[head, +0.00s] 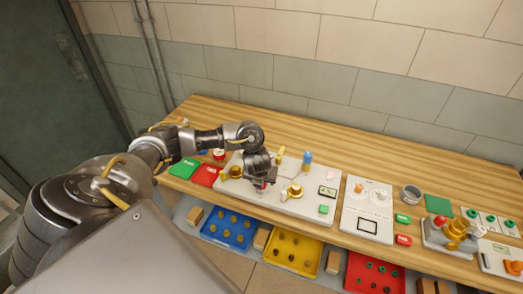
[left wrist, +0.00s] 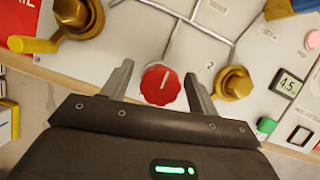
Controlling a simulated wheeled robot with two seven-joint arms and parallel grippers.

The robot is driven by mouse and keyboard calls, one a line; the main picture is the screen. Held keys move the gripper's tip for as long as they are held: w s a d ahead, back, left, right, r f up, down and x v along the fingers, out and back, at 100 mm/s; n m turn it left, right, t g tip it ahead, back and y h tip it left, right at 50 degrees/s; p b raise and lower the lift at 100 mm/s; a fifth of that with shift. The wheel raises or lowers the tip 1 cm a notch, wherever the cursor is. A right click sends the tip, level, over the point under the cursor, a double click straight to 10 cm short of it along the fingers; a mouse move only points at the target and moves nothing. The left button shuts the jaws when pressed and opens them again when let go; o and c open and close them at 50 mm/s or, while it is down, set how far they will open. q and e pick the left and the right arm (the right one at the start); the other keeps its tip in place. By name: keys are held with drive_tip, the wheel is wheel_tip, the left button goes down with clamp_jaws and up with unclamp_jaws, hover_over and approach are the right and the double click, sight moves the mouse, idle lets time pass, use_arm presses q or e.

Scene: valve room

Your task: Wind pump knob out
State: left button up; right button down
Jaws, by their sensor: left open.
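The red round knob (left wrist: 161,85) with a white pointer line sits on the pale panel (left wrist: 190,45) in the left wrist view. My left gripper (left wrist: 158,82) is open, with one finger on each side of the knob. Gaps show between the fingers and the knob, and I cannot tell how deep the fingertips reach. In the head view, my left gripper (head: 262,182) is over the front part of the panel (head: 310,208), and the knob is mostly hidden beneath it. My right gripper is not in view.
Brass valves stand left (left wrist: 78,15) and right (left wrist: 233,83) of the knob. A small display (left wrist: 286,83) and a green button (left wrist: 266,126) are farther right. Blue (head: 229,229), yellow (head: 293,252) and red (head: 375,273) trays sit below the wooden bench (head: 330,155).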

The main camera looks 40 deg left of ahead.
sight(261, 191)
use_arm(q)
drive_tip(key=shift+r, duration=0.1)
drive_tip(key=p+v, duration=0.2)
drive_tip(key=v, duration=0.3)
drive_tip(key=shift+w+r+p, duration=0.1)
drive_tip(key=shift+r+p, duration=0.2)
drive_tip(key=shift+p, duration=0.05)
drive_tip(key=shift+d+r, duration=0.2)
drive_tip(key=shift+s+b+v, duration=0.1)
drive_tip(key=shift+b+v, duration=0.1)
drive_tip(key=shift+v, duration=1)
drive_tip(key=shift+s+b+v, duration=0.15)
drive_tip(key=shift+v, duration=1)
drive_tip(key=shift+f, duration=0.1)
